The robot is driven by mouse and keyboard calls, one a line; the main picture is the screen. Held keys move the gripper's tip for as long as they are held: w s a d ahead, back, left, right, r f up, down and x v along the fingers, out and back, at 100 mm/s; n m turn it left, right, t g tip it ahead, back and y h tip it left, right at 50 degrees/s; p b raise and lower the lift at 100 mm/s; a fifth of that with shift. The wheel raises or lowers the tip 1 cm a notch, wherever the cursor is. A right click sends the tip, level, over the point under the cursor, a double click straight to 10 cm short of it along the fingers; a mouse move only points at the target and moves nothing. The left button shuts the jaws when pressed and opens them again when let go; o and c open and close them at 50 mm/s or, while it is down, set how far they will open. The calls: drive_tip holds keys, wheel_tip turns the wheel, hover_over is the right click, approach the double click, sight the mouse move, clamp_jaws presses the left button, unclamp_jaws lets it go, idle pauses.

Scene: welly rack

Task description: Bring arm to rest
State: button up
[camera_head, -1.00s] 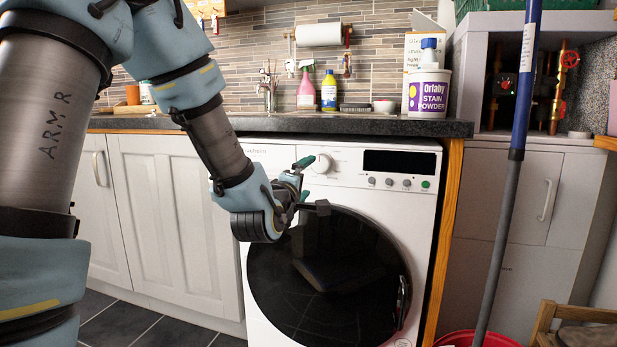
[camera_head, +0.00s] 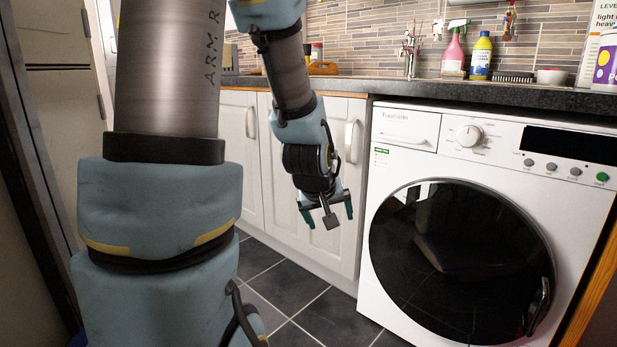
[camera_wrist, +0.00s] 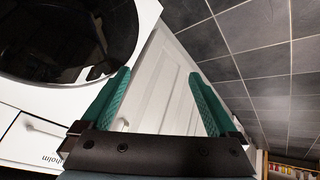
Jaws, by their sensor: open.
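My gripper (camera_head: 328,210) hangs in front of the white cupboard doors, left of the washing machine, pointing downward. Its two green fingers are apart with nothing between them. In the wrist view my gripper (camera_wrist: 160,95) shows the same open green fingers, with a white cupboard door behind them. No object is held.
The white washing machine (camera_head: 408,150) stands close on the right, its dark round door (camera_head: 460,262) shut. White cupboards (camera_head: 262,165) run behind my arm under the dark worktop (camera_head: 450,93). Dark floor tiles (camera_head: 325,318) are clear below. A tall pale unit (camera_head: 62,110) stands at the left.

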drive_tip(key=s+a+f+m+g+y, duration=0.2)
drive_tip(key=s+a+g, duration=0.3)
drive_tip(key=s+a, duration=0.55)
wheel_tip(320, 180, up, 33)
drive_tip(key=a+p, duration=0.1)
drive_tip(key=p, duration=3.2)
drive_tip(key=shift+s, duration=0.1)
drive_tip(key=shift+c, duration=0.3)
